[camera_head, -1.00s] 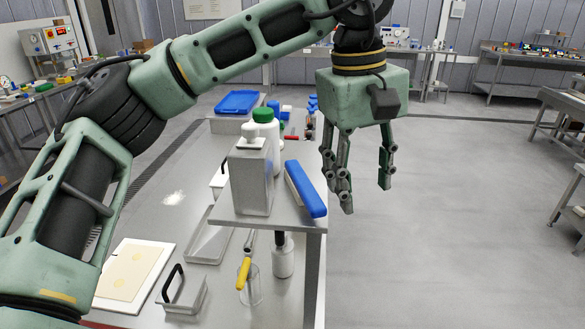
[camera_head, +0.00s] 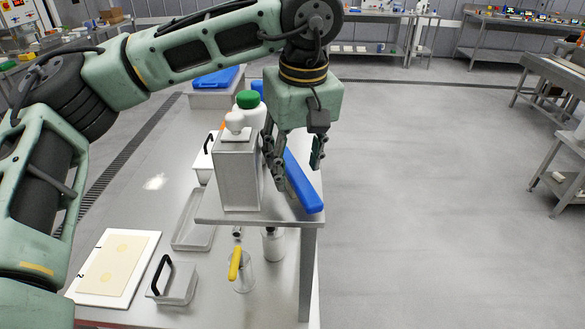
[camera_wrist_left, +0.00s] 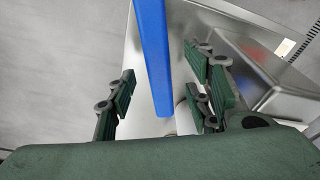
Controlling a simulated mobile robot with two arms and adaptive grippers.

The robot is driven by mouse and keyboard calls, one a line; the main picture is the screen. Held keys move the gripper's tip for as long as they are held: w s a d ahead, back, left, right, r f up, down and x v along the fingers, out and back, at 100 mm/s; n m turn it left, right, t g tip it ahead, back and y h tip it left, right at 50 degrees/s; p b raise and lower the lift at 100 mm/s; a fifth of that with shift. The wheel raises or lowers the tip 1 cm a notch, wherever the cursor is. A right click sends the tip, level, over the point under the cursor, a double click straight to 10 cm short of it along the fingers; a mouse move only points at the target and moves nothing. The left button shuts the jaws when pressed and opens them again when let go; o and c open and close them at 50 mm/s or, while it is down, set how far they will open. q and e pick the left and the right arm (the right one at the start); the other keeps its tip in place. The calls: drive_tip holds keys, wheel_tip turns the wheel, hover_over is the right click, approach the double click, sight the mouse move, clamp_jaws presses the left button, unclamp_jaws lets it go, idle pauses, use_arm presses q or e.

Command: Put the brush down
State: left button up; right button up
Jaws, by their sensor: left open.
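The blue brush (camera_head: 304,181) lies on the raised metal shelf (camera_head: 274,213), near its right edge, in the head view. Its long blue back also shows in the left wrist view (camera_wrist_left: 153,55), running between the fingers. My left gripper (camera_head: 296,178) is open above the brush, with fingers on either side of it. In the wrist view the open fingers (camera_wrist_left: 160,98) stand apart from the brush, with gaps on both sides. My right gripper is not in view.
A metal dispenser box (camera_head: 238,174) stands on the shelf just left of the brush. A green-capped white bottle (camera_head: 249,112) stands behind it. Below are a yellow-handled tool (camera_head: 235,263) and a pasta board (camera_head: 113,270). Open floor lies right of the table.

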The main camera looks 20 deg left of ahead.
sight(296, 172)
use_arm(q)
wheel_tip(296, 172, down, 2)
drive_tip(key=shift+d+f+p, duration=0.1)
drive_tip(key=shift+d+p, duration=0.05)
drive_tip(key=shift+p, duration=0.2)
drive_tip(key=shift+w+a+f, duration=0.25)
drive_tip(key=shift+f, duration=0.2)
drive_tip(key=shift+s+d, duration=0.1)
drive_tip(key=c, duration=0.4)
clamp_jaws()
